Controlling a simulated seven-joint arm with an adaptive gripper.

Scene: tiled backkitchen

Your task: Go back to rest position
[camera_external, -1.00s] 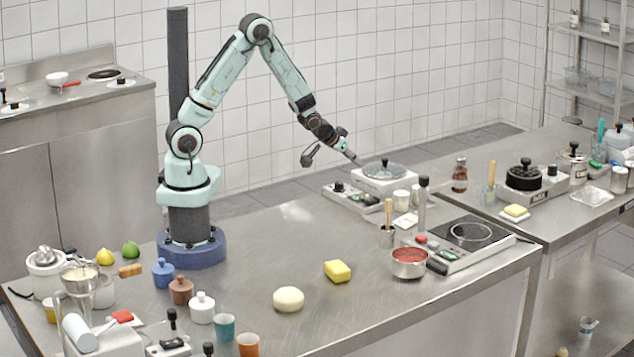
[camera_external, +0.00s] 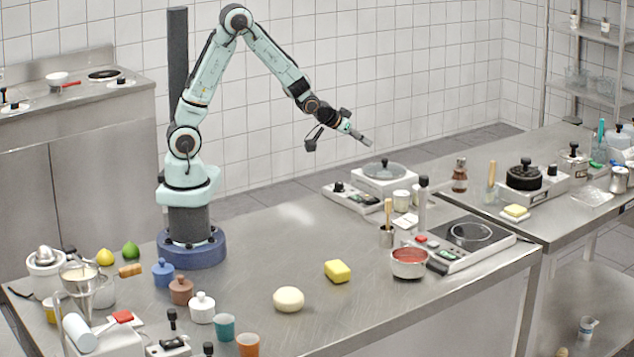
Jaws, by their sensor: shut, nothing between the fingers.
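My gripper (camera_external: 366,141) is shut and empty. It is raised in the air above the back part of the steel table (camera_external: 270,225), up and to the left of the white scale (camera_external: 384,177). It touches nothing. My arm is bent, with its elbow high, and the forearm slopes down to the right.
On the table stand a red-filled bowl (camera_external: 409,263), a hot plate (camera_external: 470,238), a yellow block (camera_external: 338,271), a pale round piece (camera_external: 289,299) and several small pots and cups at front left. The table's middle is clear. A second table (camera_external: 560,220) adjoins at right.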

